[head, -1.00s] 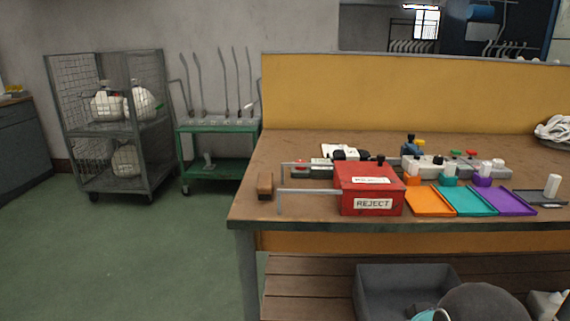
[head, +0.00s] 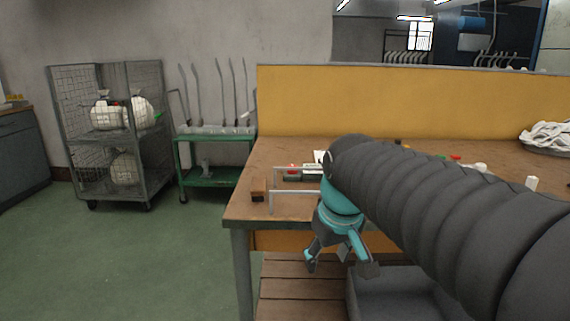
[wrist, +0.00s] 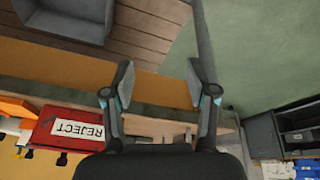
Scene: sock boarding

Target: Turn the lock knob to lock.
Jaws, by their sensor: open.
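My gripper (head: 339,262) hangs in front of the workbench's front edge, pointing down. Its two fingers are apart with nothing between them, and they also show open in the wrist view (wrist: 158,80). The red REJECT box (wrist: 80,116) is left of the fingers in the wrist view, with small dark knobs (wrist: 62,158) at its far side. I cannot tell whether one of these is the lock knob.
The workbench (head: 240,209) has a yellow back panel (head: 300,100). Metal rails (head: 290,191) and a brown block (head: 258,189) are at its left end. A grey bin (head: 385,300) is on the slatted shelf below. Green floor is clear to the left.

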